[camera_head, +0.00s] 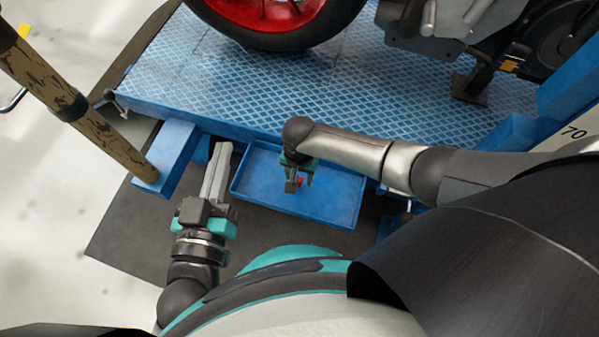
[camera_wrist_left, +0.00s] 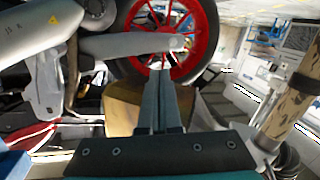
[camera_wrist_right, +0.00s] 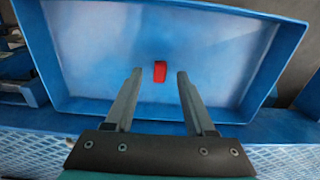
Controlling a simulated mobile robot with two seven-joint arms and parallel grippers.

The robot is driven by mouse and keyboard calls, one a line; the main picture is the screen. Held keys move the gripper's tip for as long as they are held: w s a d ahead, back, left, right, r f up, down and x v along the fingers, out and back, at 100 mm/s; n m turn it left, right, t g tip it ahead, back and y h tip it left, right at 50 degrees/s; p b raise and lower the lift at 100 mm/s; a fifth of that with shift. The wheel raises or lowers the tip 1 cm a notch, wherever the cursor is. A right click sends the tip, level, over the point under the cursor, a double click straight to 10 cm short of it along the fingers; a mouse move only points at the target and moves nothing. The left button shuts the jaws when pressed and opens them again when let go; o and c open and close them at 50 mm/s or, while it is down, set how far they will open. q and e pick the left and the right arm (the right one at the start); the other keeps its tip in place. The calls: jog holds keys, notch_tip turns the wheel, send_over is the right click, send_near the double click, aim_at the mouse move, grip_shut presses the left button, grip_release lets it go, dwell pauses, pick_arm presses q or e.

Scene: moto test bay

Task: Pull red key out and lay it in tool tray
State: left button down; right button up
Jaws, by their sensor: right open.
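The red key (camera_wrist_right: 160,71) is a small red piece seen against the blue floor of the tool tray (camera_wrist_right: 200,108). In the right wrist view it lies between the two fingertips, with a gap on each side. I cannot tell whether it rests on the tray floor. In the head view the red key (camera_head: 300,181) shows beside the fingers of my right gripper (camera_head: 292,185), which is open over the tray (camera_head: 343,218). My left gripper (camera_head: 218,158) is left of the tray, its fingers together and empty; its fingers (camera_wrist_left: 165,98) also show closed in the left wrist view.
A blue ridged lift platform (camera_head: 220,85) lies behind the tray, with a motorcycle's red wheel (camera_head: 265,12) on it. A blue beam (camera_head: 165,160) juts out left of the tray. A brown patterned post (camera_head: 75,105) slants in at the left.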

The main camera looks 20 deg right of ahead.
jog(key=shift+r+p, duration=0.4)
jog(key=shift+r, duration=0.25)
jog(key=shift+r+p, duration=0.5)
jog(key=shift+r, duration=0.2)
jog(key=shift+r+p, duration=0.3)
jog(key=shift+r, duration=0.15)
jog(key=shift+r+p, duration=0.45)
jog(key=shift+r, duration=0.3)
jog(key=shift+r+p, duration=0.3)
jog(key=shift+r, duration=0.15)
jog(key=r, duration=0.2)
pick_arm(q)
jog(key=s+a+f+g+y+p, duration=0.1)
jog(key=s+a+g+y, duration=0.2)
jog(key=a+g, duration=0.3)
jog(key=s+a+f+g+y+p, duration=0.2)
jog(key=a+g, duration=0.3)
jog(key=shift+g+y, duration=0.3)
jog(key=shift+g, duration=0.1)
jog(key=shift+f+p, duration=1.05)
jog(key=shift+f, duration=1.45)
pick_arm(e)
notch_tip(320, 180, up, 7)
send_over(300, 181)
jog(key=shift+r, duration=0.15)
